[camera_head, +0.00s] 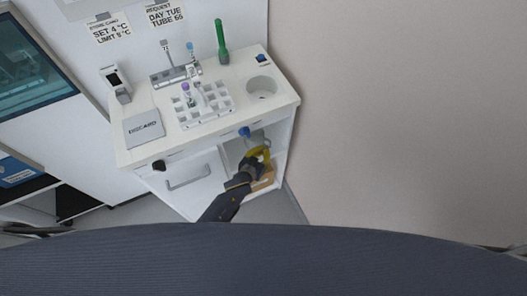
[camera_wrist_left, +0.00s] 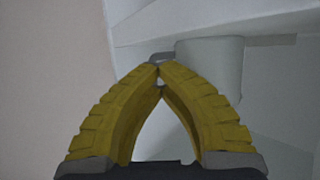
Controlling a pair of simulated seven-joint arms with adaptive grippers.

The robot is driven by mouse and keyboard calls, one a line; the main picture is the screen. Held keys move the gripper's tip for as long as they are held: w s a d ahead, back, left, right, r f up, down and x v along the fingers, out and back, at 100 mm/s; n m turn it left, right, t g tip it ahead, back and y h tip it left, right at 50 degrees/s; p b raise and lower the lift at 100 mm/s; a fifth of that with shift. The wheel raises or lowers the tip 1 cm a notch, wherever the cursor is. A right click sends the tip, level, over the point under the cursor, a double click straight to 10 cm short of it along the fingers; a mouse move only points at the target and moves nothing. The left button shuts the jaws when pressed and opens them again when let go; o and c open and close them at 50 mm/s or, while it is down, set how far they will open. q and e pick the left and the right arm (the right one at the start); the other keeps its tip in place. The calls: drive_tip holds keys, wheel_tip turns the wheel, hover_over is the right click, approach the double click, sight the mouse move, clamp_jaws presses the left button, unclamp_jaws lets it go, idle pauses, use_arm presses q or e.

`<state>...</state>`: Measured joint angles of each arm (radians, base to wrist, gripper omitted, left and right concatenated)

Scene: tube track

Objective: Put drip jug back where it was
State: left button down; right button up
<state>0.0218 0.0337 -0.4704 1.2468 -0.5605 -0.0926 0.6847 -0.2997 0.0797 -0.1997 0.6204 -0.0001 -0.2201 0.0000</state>
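In the left wrist view a pale grey cylindrical vessel, which looks like the drip jug (camera_wrist_left: 212,75), is upright just beyond my fingertips, close under a white ledge. A small grey handle-like piece sticks out from its left side to the tips. My left gripper (camera_wrist_left: 159,70) has its yellow fingers brought together at that piece and appears shut on it. In the head view my left gripper (camera_head: 259,153) reaches into the open bay under the counter's right side. The jug cannot be made out clearly there. My right gripper is not in view.
A blue knob (camera_head: 244,131) sits on the front edge above the bay. A drawer handle (camera_head: 188,177) is left.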

use_arm(q)
drive_tip(key=shift+f, duration=0.6)
drive_tip(key=c, duration=1.6)
unclamp_jaws()
drive_tip(key=shift+r, duration=0.15)
